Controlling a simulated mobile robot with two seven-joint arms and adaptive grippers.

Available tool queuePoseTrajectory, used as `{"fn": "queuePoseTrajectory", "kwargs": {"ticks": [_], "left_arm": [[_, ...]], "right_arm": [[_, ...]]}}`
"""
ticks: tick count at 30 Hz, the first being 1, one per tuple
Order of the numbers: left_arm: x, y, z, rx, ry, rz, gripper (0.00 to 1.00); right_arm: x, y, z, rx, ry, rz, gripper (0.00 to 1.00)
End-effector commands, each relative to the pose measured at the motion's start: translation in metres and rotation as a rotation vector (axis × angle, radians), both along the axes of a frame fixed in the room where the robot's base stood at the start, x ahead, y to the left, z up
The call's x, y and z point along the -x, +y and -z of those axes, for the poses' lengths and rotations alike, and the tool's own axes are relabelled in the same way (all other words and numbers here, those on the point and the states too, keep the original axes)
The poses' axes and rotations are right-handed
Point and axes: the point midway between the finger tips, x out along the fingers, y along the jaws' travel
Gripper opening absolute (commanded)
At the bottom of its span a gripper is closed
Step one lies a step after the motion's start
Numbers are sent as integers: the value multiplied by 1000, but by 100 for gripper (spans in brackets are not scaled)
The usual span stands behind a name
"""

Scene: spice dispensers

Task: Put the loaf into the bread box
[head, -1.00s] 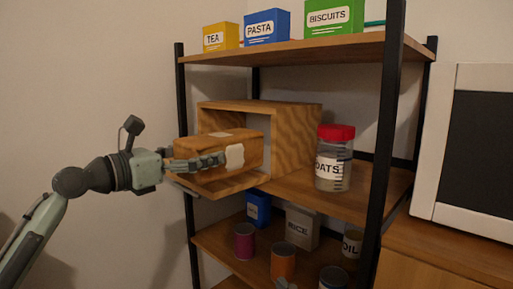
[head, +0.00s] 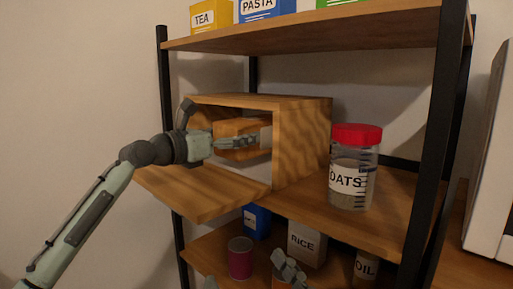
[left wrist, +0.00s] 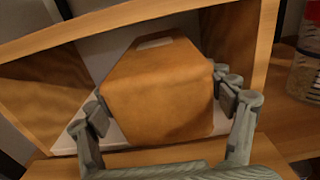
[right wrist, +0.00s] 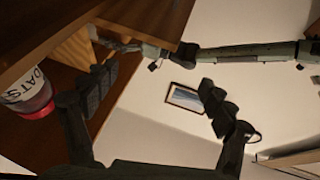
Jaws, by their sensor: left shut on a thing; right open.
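The loaf (head: 238,125) is an orange-brown block with a pale label. My left gripper (head: 258,140) is shut on its sides and holds it within the open front of the bread box (head: 306,145). In the left wrist view the loaf (left wrist: 160,85) lies between both fingers, inside the frame of the box (left wrist: 170,18). The box is wooden, with its front flap (head: 205,192) folded down. Whether the loaf touches the box floor is hidden. My right gripper (right wrist: 155,85) is open and empty; in the head view it shows at the bottom (head: 288,268), below the middle shelf.
An oats jar (head: 354,168) with a red lid stands right of the box. A black shelf post (head: 446,130) rises at right. Cartons (head: 212,17) stand on the top shelf. A rice box (head: 307,243) and cans (head: 240,258) stand on the lower shelf.

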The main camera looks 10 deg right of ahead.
Motion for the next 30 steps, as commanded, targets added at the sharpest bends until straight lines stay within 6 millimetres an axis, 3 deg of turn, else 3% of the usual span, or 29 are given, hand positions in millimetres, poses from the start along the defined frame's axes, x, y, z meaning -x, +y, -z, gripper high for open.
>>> {"fn": "queuePoseTrajectory", "kwargs": {"ticks": [3,9,13,20,30], "left_arm": [[-17,-27,-2,3,-2,2,39],[-35,-54,-2,3,-2,0,39],[-38,-58,3,1,-2,0,39],[-38,-58,32,2,-2,-1,39],[-38,-58,33,3,-1,0,39]], "right_arm": [[2,-3,-6,-17,-52,6,83],[5,-6,-15,-37,-115,11,83],[6,-7,-18,-45,-139,13,83],[17,-15,-35,-91,-279,25,83],[18,-16,-39,-95,-288,26,83]]}}
